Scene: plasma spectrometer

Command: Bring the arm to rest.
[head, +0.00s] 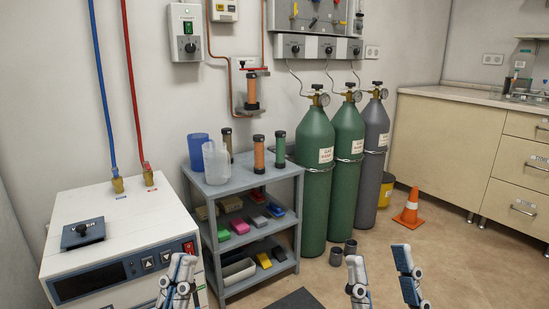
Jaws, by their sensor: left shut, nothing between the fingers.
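My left gripper (182,264) is at the bottom edge, in front of the white chiller-like box (130,205). Its two fingers are close together and hold nothing. My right gripper (379,258) is at the bottom edge, right of the middle, over the floor. Its two fingers are spread wide with nothing between them. Both arms are cut off by the bottom of the picture.
A grey shelf cart (240,187) with cups, cylinders and coloured boxes stands behind my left gripper. Several tall gas cylinders (316,180) line the wall. An orange cone (411,208) stands by the wooden cabinet (440,150). Floor at the right is clear.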

